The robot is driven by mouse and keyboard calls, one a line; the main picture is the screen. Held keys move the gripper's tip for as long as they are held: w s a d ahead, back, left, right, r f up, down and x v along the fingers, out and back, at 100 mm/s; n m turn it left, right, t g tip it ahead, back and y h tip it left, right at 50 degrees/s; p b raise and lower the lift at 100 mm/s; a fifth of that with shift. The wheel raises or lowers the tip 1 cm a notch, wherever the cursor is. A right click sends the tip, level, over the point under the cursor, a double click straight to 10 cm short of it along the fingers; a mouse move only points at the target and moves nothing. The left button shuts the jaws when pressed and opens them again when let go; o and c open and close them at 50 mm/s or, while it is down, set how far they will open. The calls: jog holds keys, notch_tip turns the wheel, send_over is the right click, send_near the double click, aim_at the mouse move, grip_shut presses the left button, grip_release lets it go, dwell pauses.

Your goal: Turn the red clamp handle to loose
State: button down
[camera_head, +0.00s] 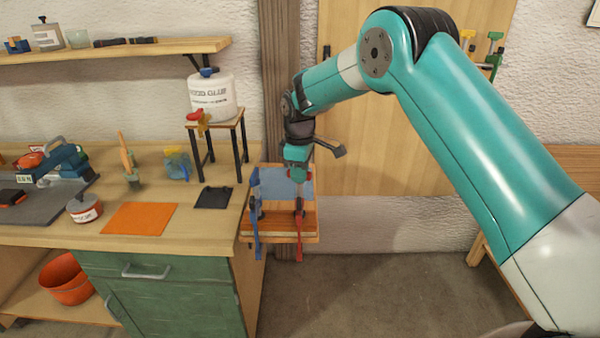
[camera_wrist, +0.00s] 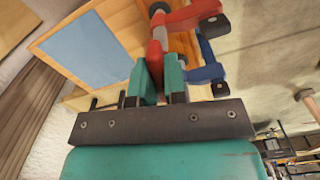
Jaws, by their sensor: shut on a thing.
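The red clamp (camera_head: 299,222) sits upright at the right front of a small wooden shelf with a blue panel, beside the cabinet. In the wrist view the red clamp (camera_wrist: 188,18) shows its arm with a dark pad, and its red handle (camera_wrist: 155,62) lies between my teal fingers. My gripper (camera_wrist: 156,78) is shut on this handle. In the head view my gripper (camera_head: 297,172) comes down from above onto the clamp and hides the handle's top. I cannot tell how far the handle is turned.
A blue clamp (camera_head: 256,228) stands just left of the red one and also shows close by in the wrist view (camera_wrist: 207,62). The workbench (camera_head: 225,222) edge and a small stand (camera_head: 238,121) with a glue tub (camera_head: 212,97) are left. The floor front right is clear.

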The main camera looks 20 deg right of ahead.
jog(key=shift+n, duration=1.2)
jog(key=c, duration=1.2)
grip_release()
jog(key=shift+o, duration=0.2)
jog(key=shift+r, duration=0.1)
notch_tip(320, 180, up, 17)
jog(key=b, duration=0.2)
jog(key=shift+r+b, duration=0.15)
jog(key=shift+b, duration=0.25)
